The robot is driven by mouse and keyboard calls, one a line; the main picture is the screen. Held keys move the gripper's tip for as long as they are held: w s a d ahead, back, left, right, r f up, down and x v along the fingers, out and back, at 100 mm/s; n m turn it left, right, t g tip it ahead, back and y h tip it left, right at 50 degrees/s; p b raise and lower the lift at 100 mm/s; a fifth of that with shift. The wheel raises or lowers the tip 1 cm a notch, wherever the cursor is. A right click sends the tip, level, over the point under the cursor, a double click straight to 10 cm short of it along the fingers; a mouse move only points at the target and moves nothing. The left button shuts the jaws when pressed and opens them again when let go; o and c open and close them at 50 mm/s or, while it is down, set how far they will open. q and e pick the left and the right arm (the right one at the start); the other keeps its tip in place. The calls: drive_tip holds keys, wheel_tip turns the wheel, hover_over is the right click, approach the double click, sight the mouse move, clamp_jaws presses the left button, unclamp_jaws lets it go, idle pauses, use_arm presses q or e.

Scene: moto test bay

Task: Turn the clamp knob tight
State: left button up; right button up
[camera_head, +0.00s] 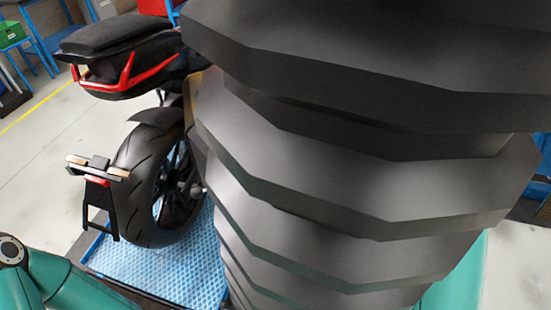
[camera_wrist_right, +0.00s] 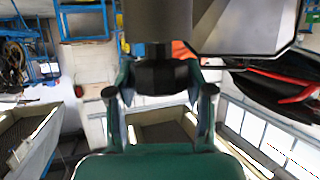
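In the right wrist view a black faceted knob (camera_wrist_right: 162,76), seemingly the clamp knob, sits at the end of a thick dark cylinder. My right gripper (camera_wrist_right: 160,84) has one teal finger on each side of the knob. The fingertips are close to its sides, but I cannot tell whether they press on it. In the head view a large dark stack of faceted layers (camera_head: 350,180) fills the middle and right at close range; I cannot tell what it is. It hides my right gripper and the knob there. My left gripper is out of view; only a teal arm part shows at lower left.
A black motorcycle (camera_head: 125,60) with red tail trim stands at left in the head view. Its rear wheel (camera_head: 160,190) is over a blue textured platform (camera_head: 150,270). A plate bracket (camera_head: 98,185) sticks out behind the wheel. Pale floor is open at far left.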

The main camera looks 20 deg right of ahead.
drive_tip(key=o, duration=0.5)
drive_tip(key=shift+c, duration=0.2)
drive_tip(key=v, duration=1.2)
drive_tip(key=shift+a+f, duration=0.1)
